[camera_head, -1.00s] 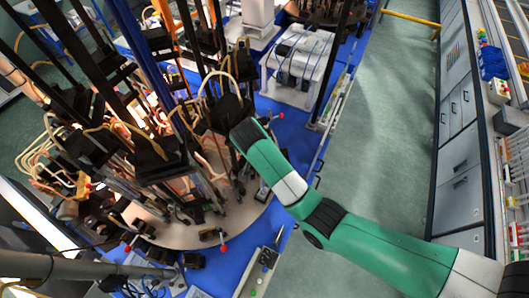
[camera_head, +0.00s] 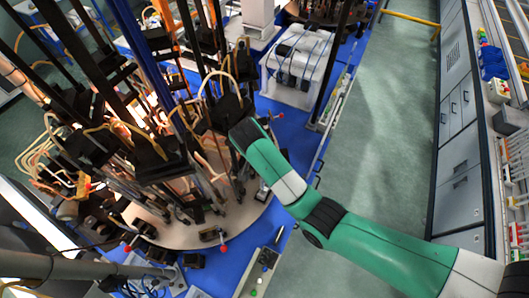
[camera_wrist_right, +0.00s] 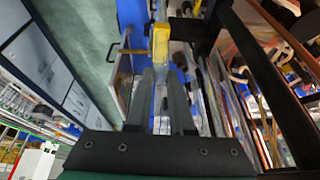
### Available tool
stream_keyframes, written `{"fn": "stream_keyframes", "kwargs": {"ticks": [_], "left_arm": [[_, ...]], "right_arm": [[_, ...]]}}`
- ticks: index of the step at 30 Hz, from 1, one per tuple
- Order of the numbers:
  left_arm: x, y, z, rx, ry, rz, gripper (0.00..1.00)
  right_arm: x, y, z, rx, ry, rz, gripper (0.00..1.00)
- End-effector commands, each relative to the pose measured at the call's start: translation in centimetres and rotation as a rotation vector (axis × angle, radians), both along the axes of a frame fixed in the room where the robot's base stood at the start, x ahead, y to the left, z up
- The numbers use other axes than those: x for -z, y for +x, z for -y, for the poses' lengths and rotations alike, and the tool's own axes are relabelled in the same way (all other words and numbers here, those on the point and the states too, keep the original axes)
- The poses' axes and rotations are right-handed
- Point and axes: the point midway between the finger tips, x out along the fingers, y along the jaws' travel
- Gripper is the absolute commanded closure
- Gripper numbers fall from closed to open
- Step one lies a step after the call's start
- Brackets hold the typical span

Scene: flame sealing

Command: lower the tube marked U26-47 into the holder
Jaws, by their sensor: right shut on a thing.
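My right arm (camera_head: 290,185) reaches in from the right to the near side of the round sealing machine. Its gripper is hidden in the head view. The holder cannot be made out clearly among the dark machine parts. My left gripper is not in view.
The round machine plate (camera_head: 232,212) carries several black blocks, rods and hoses, with an orange glow at the left. A dark frame bar (camera_wrist_right: 262,68) stands close right of the gripper in the wrist view. The green floor (camera_head: 385,130) is clear.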

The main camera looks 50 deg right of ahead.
Motion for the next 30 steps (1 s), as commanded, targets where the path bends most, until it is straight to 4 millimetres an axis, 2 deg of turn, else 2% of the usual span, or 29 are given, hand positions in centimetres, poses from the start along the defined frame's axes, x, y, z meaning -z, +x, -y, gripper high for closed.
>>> {"fn": "stream_keyframes", "kwargs": {"ticks": [30], "left_arm": [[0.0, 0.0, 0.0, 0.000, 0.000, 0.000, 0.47]], "right_arm": [[1.6, 0.0, 0.0, 0.000, 0.000, -0.001, 1.00]]}}
